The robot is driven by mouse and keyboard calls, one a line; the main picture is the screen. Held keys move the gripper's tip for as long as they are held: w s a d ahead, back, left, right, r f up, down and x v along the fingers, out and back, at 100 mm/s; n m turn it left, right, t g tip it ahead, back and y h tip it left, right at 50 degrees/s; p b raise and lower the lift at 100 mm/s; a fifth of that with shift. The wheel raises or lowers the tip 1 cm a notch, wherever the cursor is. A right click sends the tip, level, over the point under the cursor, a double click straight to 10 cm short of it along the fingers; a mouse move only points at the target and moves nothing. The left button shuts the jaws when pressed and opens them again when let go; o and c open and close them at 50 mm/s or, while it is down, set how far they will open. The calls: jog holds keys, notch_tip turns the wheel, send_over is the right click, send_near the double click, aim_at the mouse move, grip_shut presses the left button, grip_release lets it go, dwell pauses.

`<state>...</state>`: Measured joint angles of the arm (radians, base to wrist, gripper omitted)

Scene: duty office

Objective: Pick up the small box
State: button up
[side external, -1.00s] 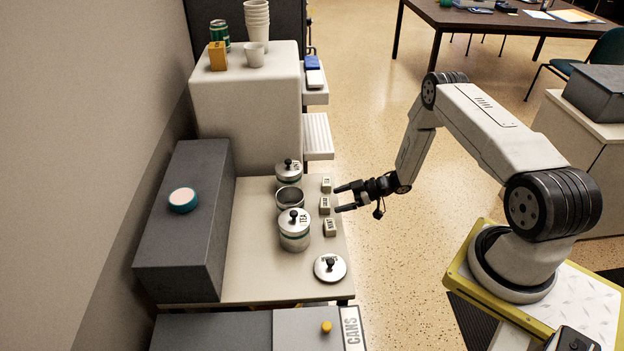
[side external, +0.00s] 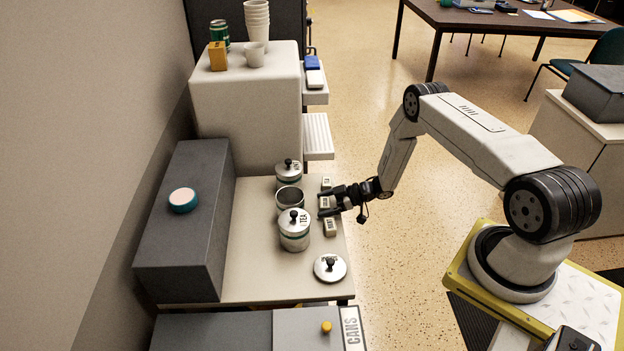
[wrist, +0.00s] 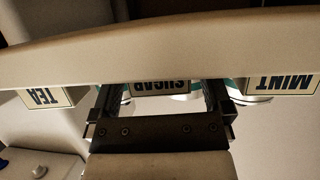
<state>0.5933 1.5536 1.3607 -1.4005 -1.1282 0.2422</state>
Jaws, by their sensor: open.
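A small orange box (side external: 218,56) stands on top of the white cabinet at the back left, far from my gripper. Three small pale blocks with labels stand in a row along the counter's right edge. My gripper (side external: 321,204) is open at the middle block (side external: 325,202), whose label reads SUGAR (wrist: 160,87) upside down in the wrist view. That block lies between the fingers, partly hidden by them; I cannot tell whether they touch it. The MINT block (wrist: 283,83) and the TEA block (wrist: 48,97) lie outside the fingers on either side.
A TEA canister (side external: 294,233), an open canister (side external: 289,199) and a lidded canister (side external: 288,176) stand close beyond the blocks. A loose lid (side external: 330,267) lies on the near counter. Cups (side external: 256,22) and a green can (side external: 219,32) stand on the white cabinet (side external: 245,105).

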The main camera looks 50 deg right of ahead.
jog(key=c, duration=1.2)
jog(key=shift+o, duration=0.2)
jog(key=shift+r, duration=0.15)
jog(key=shift+r, duration=0.7)
jog(key=s+a+r, duration=0.3)
jog(key=s+r, duration=0.8)
jog(key=s, duration=0.2)
jog(key=shift+s+r, duration=0.15)
jog(key=shift+s, duration=0.2)
jog(key=shift+w, duration=0.1)
